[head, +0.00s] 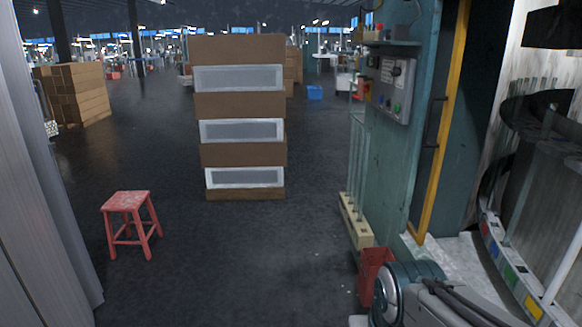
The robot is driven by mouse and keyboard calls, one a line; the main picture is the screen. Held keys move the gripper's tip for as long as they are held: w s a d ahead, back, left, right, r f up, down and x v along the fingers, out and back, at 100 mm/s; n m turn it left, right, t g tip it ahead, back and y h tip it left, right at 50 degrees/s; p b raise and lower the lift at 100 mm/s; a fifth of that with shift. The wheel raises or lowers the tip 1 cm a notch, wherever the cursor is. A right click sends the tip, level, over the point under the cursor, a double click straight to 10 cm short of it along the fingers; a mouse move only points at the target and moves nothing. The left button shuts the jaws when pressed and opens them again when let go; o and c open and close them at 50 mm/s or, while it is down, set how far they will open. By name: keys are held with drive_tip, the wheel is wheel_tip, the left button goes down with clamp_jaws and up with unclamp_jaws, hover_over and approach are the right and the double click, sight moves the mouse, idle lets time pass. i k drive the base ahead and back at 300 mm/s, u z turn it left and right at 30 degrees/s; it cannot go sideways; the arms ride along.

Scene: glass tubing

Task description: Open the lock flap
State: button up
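I cannot make out a lock flap for certain. A teal machine cabinet (385,165) stands at the right, with a yellow-edged opening or door frame (440,130). A dark handle-like part (435,122) sits on the teal panel beside the yellow edge. A grey control box (391,88) with knobs and a green button is mounted higher up on the cabinet. Part of my arm shows at the bottom right, in front of the machine. My gripper is out of the picture.
A red stool (130,222) stands at the left, and a tall brown stack with pale panels (240,105) in the middle. A red bin (374,272) is beside the cabinet's foot. A rack with glass tubes (520,265) is at far right. Dark floor between is clear.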

sight(361, 82)
drive_tip(key=u, duration=0.25)
drive_tip(key=i, duration=3.15)
drive_tip(key=z, duration=0.2)
